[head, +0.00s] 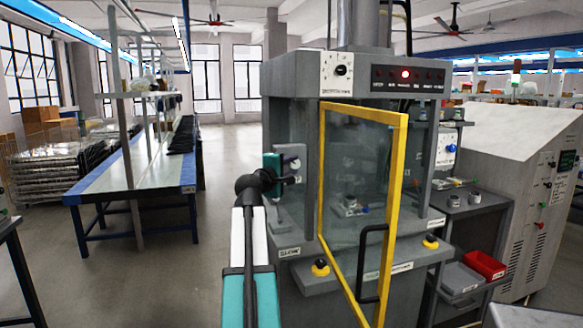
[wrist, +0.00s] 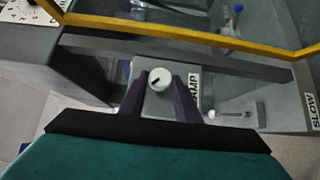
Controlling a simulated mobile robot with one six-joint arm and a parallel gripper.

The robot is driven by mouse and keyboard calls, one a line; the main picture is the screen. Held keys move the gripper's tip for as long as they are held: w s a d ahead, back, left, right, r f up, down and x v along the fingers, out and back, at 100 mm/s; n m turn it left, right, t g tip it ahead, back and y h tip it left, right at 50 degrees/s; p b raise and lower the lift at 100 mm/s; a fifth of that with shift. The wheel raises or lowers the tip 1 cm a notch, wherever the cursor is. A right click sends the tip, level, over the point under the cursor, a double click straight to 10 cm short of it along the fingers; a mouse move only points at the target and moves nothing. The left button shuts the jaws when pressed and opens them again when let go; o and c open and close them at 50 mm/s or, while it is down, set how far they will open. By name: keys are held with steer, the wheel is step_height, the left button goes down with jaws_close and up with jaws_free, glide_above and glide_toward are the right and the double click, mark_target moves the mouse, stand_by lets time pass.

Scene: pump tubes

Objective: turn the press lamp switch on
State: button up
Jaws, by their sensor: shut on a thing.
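The lamp switch is a round white knob (wrist: 158,78) with a short dark mark, on a grey plate with an upside-down label that seems to read LAMP (wrist: 193,87). In the wrist view the two dark fingers of my gripper (wrist: 160,86) are on either side of the knob and shut on it. In the head view my gripper (head: 291,180) is at the grey switch box (head: 292,154) on the left front of the press (head: 290,85). My wrist and fingers hide part of the box there. I cannot tell whether the lamp is lit.
The press door with its yellow frame (head: 393,210) stands just right of my gripper. A small lever (wrist: 230,114) is beside the switch plate. A red light (head: 405,74) glows on the top panel. A blue-edged bench (head: 130,180) is at left, with open floor between.

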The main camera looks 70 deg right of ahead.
steer(key=shift+r+y+p, duration=0.2)
steer(key=shift+y+p, duration=0.1)
steer(key=shift+p, duration=0.5)
steer(key=m+p, duration=0.1)
steer(key=p, duration=0.1)
steer(key=y+p, duration=0.1)
steer(key=p, duration=0.1)
steer(key=shift+r+m, duration=0.35)
steer(key=shift+m, duration=0.05)
steer(key=m+t+y+p, duration=0.1)
steer(key=y+p, duration=0.1)
steer(key=p, duration=0.2)
steer(key=m+t+y+p, duration=0.2)
steer(key=p, duration=0.2)
steer(key=s+d+r+m+t+y+p, duration=0.1)
steer(key=m+y+p, duration=0.1)
steer(key=y+p, duration=0.1)
steer(key=shift+t+p, duration=0.4)
steer(key=shift+s+d+m+t+y+p, duration=0.15)
steer(key=shift+m+t+y+p, duration=0.15)
steer(key=shift+m+t+y, duration=0.3)
steer(key=shift+s+m+t+y+p, duration=0.15)
steer(key=shift+m+t+y+p, duration=0.15)
steer(key=shift+m+t+y, duration=0.3)
steer(key=shift+f, duration=0.1)
steer(key=o, duration=1)
